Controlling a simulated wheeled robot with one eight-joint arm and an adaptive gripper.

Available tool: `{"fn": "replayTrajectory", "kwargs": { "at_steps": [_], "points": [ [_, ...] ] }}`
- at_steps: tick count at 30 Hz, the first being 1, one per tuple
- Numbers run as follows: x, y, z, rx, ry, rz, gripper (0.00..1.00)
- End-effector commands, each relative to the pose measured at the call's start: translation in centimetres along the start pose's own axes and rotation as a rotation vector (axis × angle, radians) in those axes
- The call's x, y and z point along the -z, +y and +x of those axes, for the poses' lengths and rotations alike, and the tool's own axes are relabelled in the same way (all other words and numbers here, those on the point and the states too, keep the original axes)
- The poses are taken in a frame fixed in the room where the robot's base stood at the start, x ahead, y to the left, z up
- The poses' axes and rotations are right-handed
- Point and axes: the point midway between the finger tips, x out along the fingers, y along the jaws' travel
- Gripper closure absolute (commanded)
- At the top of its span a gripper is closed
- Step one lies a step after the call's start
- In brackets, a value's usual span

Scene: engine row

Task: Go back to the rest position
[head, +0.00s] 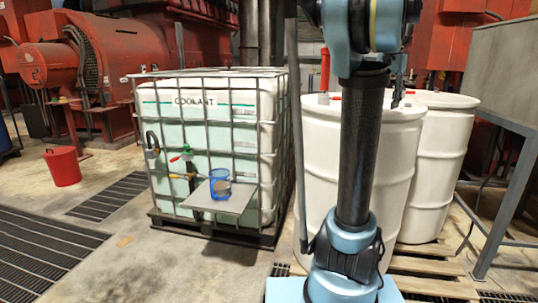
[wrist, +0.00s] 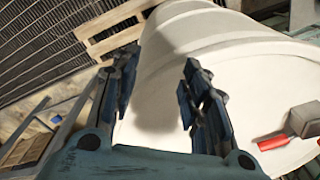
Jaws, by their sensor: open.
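My gripper (wrist: 157,95) is open and empty in the wrist view. Its two blue-grey fingers stand apart with a white drum (wrist: 215,60) behind them; I cannot tell how close the drum is.
A caged coolant tank (head: 210,130) stands on a pallet at left of centre. A small shelf (head: 222,200) on its front holds a blue jug (head: 219,184). A white drum (head: 400,165) stands behind my arm. A red bucket (head: 63,166) and floor grates are at left.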

Motion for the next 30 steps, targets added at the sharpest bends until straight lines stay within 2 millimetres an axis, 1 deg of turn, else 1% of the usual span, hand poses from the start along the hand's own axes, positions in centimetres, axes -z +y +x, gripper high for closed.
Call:
{"fn": "replayTrajectory", "kwargs": {
  "at_steps": [1,6,8,9,11,12,14,18,20,24,27,30],
  "points": [
    [-1.9,-0.6,1.2,0.003,0.004,-0.043,0.58],
    [-7.7,-1.7,5.3,0.016,0.023,-0.184,0.58],
    [-9.7,-1.9,6.9,0.02,0.029,-0.233,0.58],
    [-11.0,-2.0,8.0,0.023,0.034,-0.266,0.58],
    [-13.1,-2.0,9.7,0.028,0.04,-0.316,0.58],
    [-14.4,-2.1,10.9,0.031,0.045,-0.35,0.58],
    [-16.4,-2.0,12.7,0.036,0.052,-0.401,0.58],
    [-20.9,-1.4,17.2,0.048,0.067,-0.518,0.58],
    [-22.7,-1.1,19.3,0.053,0.075,-0.569,0.58],
    [-26.8,0.0,24.1,0.065,0.09,-0.685,0.58],
    [-29.2,0.9,27.4,0.074,0.102,-0.76,0.58],
    [-30.9,1.6,30.0,0.08,0.111,-0.819,0.58]
  ]
}}
